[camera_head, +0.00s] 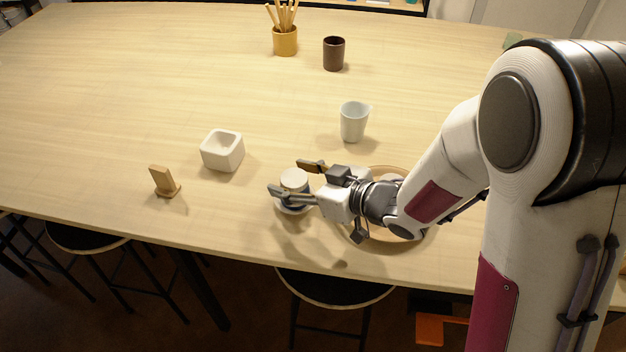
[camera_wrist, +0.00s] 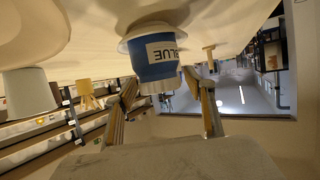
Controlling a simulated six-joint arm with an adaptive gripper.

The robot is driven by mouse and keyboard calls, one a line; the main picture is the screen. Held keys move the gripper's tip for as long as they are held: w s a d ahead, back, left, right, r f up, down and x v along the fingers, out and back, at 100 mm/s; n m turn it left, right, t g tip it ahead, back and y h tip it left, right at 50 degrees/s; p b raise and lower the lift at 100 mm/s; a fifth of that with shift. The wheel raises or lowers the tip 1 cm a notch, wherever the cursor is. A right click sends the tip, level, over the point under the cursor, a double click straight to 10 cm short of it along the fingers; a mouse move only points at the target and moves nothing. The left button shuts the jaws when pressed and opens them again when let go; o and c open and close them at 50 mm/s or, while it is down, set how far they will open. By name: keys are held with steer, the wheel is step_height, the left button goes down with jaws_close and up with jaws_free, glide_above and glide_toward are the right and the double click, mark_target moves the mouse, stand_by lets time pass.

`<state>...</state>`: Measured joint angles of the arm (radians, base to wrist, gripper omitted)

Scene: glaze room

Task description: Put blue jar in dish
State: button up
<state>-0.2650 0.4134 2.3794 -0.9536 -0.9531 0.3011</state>
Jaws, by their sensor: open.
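The blue jar (camera_wrist: 155,58), with a white label reading BLUE, is between my gripper's fingers (camera_wrist: 168,88) in the upside-down wrist view. In the head view its pale lid (camera_head: 294,178) shows between the fingertips of my gripper (camera_head: 291,176). The fingers are apart, with visible gaps beside the jar. A small pale round dish (camera_wrist: 123,46) surrounds the jar's base in the wrist view. Its rim (camera_head: 282,209) shows below the near finger in the head view. The jar looks upright in it; its underside is hidden.
A white square bowl (camera_head: 222,158) and wooden stand (camera_head: 163,182) are left of my gripper. A pale cup (camera_head: 353,124), dark cup (camera_head: 333,54) and ochre pot of sticks (camera_head: 285,44) stand behind. A round wooden tray (camera_head: 412,236) lies partly under my arm. The table's left is mostly clear.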

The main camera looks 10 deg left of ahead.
steer(key=shift+r, duration=0.15)
steer(key=shift+d+r, duration=0.1)
steer(key=shift+r, duration=0.35)
steer(key=v, duration=1.1)
steer(key=shift+s+d, duration=0.25)
stand_by(0.4)
